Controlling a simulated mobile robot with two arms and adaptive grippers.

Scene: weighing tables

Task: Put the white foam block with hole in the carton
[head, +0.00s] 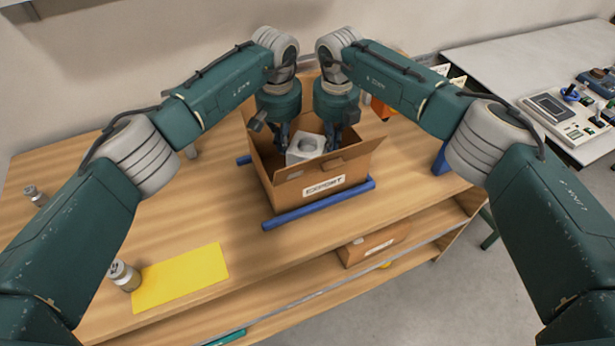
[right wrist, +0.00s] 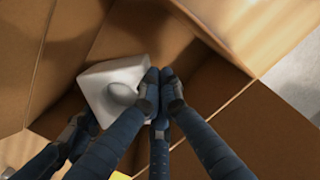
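The white foam block with hole (head: 305,149) is inside the open top of the carton (head: 325,187), toward its left side, with its hole facing up. In the right wrist view the block (right wrist: 104,84) looks tilted against the brown carton walls. My left gripper (head: 283,137) reaches into the carton at the block's left edge; its grip is partly hidden. My right gripper (head: 334,138) is at the block's right edge. In the right wrist view its fingertips (right wrist: 161,88) are close together by the hole. Whether they pinch the block's edge is unclear.
The carton stands between blue rails (head: 318,204) on the wooden table. A yellow mat (head: 181,277) and a metal weight (head: 124,275) lie at the front left. Another weight (head: 35,195) stands at the far left. A second carton (head: 374,243) is on the shelf below.

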